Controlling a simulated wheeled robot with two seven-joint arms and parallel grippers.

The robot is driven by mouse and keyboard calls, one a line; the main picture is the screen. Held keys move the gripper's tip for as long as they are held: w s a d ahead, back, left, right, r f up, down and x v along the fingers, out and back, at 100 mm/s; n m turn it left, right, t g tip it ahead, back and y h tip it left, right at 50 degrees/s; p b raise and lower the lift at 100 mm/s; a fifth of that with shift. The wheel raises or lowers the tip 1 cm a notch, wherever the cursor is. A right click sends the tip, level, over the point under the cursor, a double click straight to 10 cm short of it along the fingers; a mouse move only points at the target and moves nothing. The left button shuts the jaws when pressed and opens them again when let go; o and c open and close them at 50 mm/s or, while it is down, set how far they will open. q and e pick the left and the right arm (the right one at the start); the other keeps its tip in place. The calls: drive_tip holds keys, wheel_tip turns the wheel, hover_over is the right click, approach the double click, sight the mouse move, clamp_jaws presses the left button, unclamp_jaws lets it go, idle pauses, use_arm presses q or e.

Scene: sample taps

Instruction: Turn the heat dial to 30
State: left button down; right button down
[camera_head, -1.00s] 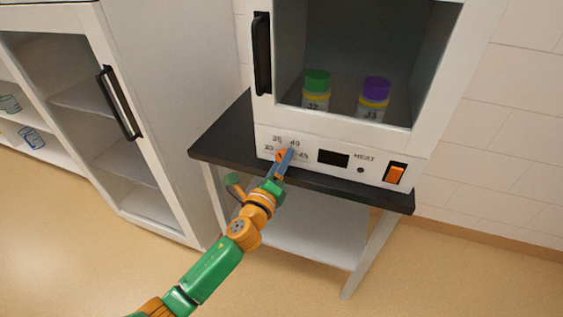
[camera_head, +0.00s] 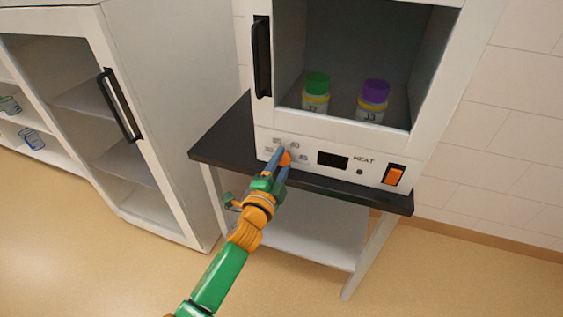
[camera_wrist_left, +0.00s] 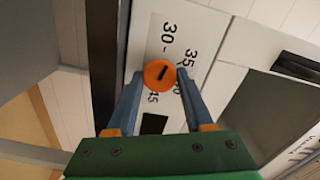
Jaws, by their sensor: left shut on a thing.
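The orange heat dial (camera_head: 286,158) sits at the left of the white front panel (camera_head: 310,155) under the heater's chamber. In the left wrist view the round dial (camera_wrist_left: 160,74) has a short dark mark, slanted between the upper right, near 35, and the lower left. Numbers 30, 35, 40 and 45 are printed around it, some partly covered. My left gripper (camera_head: 282,156) is shut on the dial, one blue finger on each side; both fingers (camera_wrist_left: 160,78) show in the wrist view. My right gripper is not in view.
The panel also has a dark display (camera_head: 333,159) and an orange switch (camera_head: 395,175). Green-capped (camera_head: 316,94) and purple-capped (camera_head: 373,101) bottles stand in the chamber. The heater rests on a dark-topped table (camera_head: 225,147). A white cabinet (camera_head: 165,110) with a black handle stands to the left.

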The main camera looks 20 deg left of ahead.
use_arm(q)
drive_tip(key=shift+n, duration=1.1)
drive_tip(key=shift+f, duration=0.1)
drive_tip(key=shift+c, duration=1.5)
unclamp_jaws()
drive_tip(key=s, duration=0.7)
drive_tip(key=shift+p, duration=0.45)
drive_tip(key=shift+a, duration=0.1)
